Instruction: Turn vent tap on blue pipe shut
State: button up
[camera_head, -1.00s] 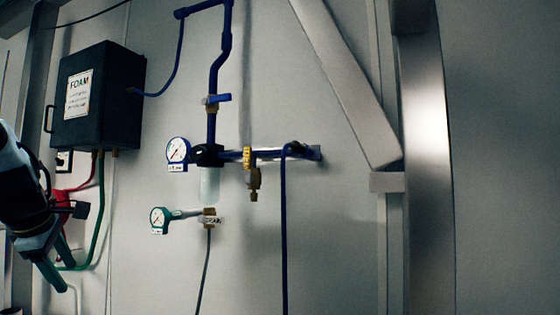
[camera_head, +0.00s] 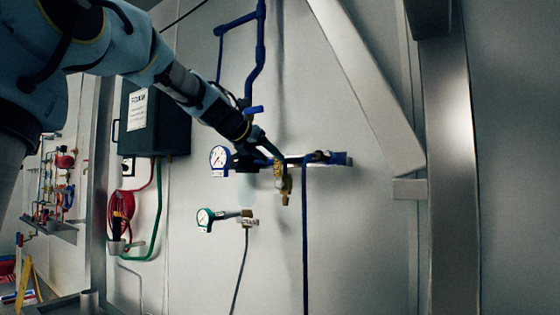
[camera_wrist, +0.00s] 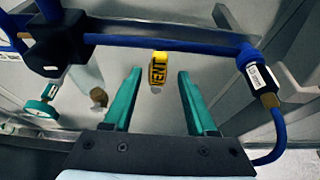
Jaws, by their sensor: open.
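The vent tap (camera_head: 280,172) is yellow and brass and hangs under the horizontal blue pipe (camera_head: 325,159) on the wall. In the wrist view its yellow part, marked VENT (camera_wrist: 158,70), shows in the gap between my fingertips, with clear space on both sides. The blue pipe (camera_wrist: 165,43) runs across the picture just beyond it. My gripper (camera_wrist: 159,90) is open, with green fingers on either side of the tap's line. In the head view my gripper (camera_head: 268,146) is at the pipe, up and left of the tap, and partly hides the pipe. I cannot tell whether the fingertips reach past the yellow part.
A blue-rimmed gauge (camera_head: 219,157) sits left of the tap. A blue hose (camera_head: 305,235) hangs right of the tap. The wall at right is bare.

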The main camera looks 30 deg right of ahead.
aim_at(276, 162)
jog(key=p+x, duration=0.1)
jog(key=x, duration=0.4)
jog(key=shift+w, duration=0.1)
grip_shut()
dwell(0.3)
dwell(1.0)
